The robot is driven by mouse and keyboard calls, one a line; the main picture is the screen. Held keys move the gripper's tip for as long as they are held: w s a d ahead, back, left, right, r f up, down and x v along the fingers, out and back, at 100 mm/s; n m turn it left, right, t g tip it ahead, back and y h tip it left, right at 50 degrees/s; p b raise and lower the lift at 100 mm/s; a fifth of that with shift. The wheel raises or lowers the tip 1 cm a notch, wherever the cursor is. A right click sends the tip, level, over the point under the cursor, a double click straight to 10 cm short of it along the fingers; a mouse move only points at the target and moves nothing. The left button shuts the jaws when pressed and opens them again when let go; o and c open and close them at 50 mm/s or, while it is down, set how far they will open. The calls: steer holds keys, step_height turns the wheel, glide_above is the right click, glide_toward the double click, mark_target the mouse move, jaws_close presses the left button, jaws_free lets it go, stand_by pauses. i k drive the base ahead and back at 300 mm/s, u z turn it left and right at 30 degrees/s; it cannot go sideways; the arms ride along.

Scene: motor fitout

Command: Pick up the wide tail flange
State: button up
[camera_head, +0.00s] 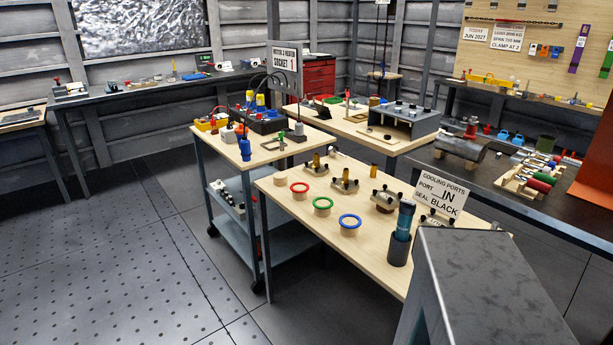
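Several small metal fittings with flat flange-like bases stand along the far side of the front wooden table (300,222). One fitting with a brass-coloured post (317,168) is at the back, and a similar one (344,184) is nearer. A wider metal fitting with dark knobs (386,201) stands to their right. I cannot tell for sure which is the wide tail flange. My gripper is not in view.
Rings in red (299,189), green (322,204) and blue (350,220) sit on round stands along the table's near side. A dark cylinder with a teal tool (402,232) stands at the right. A trolley (235,150) adjoins the table; floor at left is clear.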

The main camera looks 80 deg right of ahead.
mark_target(323, 171)
steer(key=z, duration=0.2)
steer(key=i, duration=2.1)
steer(key=u, duration=1.15)
steer(key=k, duration=0.1)
steer(key=z, duration=3.3)
